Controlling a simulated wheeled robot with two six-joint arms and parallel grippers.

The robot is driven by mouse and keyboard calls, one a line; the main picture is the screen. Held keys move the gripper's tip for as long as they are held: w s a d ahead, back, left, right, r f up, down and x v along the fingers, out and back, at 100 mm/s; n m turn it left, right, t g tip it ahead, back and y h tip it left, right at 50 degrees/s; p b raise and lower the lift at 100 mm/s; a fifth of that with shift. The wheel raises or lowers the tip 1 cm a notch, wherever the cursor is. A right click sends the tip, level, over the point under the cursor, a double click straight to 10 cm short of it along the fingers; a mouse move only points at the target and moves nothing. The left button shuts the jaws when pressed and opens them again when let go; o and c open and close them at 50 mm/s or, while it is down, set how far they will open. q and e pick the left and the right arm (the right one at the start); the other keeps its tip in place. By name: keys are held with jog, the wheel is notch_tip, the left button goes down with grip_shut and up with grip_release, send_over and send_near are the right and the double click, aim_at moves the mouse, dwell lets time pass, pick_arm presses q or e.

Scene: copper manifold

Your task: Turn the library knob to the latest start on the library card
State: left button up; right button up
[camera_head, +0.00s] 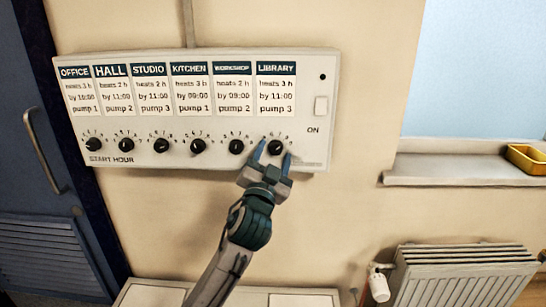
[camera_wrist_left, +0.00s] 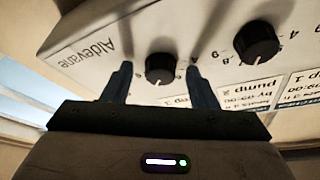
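The library knob (camera_head: 276,147) is a black round knob at the right end of the row on the white control panel. In the left wrist view this knob (camera_wrist_left: 160,68) sits between my fingertips. The library card (camera_head: 276,90) above it reads "heats 3 h", "by 11:00", "pump 3". My left gripper (camera_head: 272,155) is open, one blue finger on each side of the knob, with a visible gap on both sides. The number the knob points to is too small to read surely. My right gripper is not in view.
The workshop knob (camera_head: 236,147) is just left of the gripper, with several other knobs further left. A radiator (camera_head: 465,275) and a window sill (camera_head: 450,170) with a yellow tray (camera_head: 527,158) stand to the right.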

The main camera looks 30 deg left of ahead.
pick_arm(q)
jog(key=b+v, duration=0.3)
jog(key=v, duration=0.8)
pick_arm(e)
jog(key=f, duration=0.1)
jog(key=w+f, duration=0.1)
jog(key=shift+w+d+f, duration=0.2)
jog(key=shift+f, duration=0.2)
pick_arm(q)
jog(key=shift+w+a, duration=0.1)
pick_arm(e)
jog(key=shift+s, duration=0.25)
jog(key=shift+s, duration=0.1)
